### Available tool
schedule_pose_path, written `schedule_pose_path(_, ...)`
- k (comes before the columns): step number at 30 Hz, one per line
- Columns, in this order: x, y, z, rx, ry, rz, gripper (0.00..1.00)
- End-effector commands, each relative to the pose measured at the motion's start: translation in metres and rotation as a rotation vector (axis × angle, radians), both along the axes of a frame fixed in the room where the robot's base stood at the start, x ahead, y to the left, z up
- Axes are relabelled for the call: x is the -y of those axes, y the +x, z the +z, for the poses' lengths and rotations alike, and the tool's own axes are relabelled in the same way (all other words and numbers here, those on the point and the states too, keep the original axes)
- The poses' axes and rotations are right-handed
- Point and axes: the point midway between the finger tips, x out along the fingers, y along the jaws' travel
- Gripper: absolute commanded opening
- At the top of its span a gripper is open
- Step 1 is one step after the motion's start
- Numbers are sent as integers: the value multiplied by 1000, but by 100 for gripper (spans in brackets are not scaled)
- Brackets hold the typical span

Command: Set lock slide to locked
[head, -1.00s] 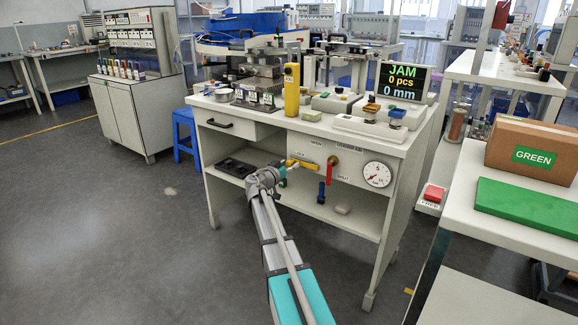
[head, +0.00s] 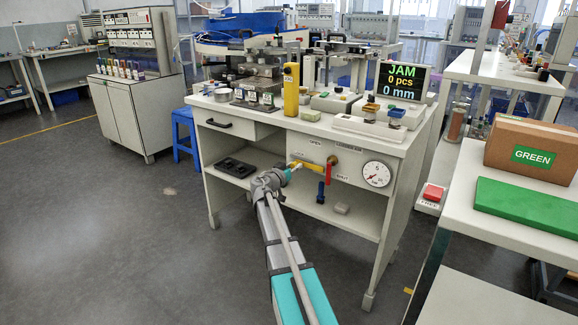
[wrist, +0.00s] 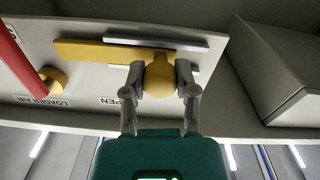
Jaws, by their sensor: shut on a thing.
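The lock slide is a yellow bar (head: 312,167) on the front panel of the workbench, left of the red lever. In the wrist view the yellow bar (wrist: 90,50) lies along a pale rail, with a round yellow knob (wrist: 160,74) at one end. My gripper (wrist: 160,88) is shut on this knob, one finger on each side. In the head view my gripper (head: 287,173) is at the left end of the bar and hides the knob. An OPEN label (wrist: 115,101) shows upside down beside the knob in the wrist view.
The red lever (head: 329,172) on a brass pivot is close to the slide's right end. A blue handle (head: 321,192) and a round gauge (head: 376,174) are nearby. The bench screen (head: 402,82) reads JAM, 0 pcs, 0 mm.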

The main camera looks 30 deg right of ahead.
Motion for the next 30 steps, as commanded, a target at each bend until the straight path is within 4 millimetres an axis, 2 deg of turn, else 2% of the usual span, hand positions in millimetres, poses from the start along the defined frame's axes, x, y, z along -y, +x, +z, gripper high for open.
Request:
schedule_pose_path(1,3,-9,0,-1,-1,-4,0)
schedule_pose_path(3,5,-13,0,-1,-1,-2,0)
schedule_pose_path(11,7,-15,0,0,0,-7,0)
schedule_pose_path(12,7,-15,0,0,0,-7,40)
schedule_pose_path(18,7,-15,0,0,0,-6,74)
schedule_pose_path(30,5,-13,0,0,0,-2,74)
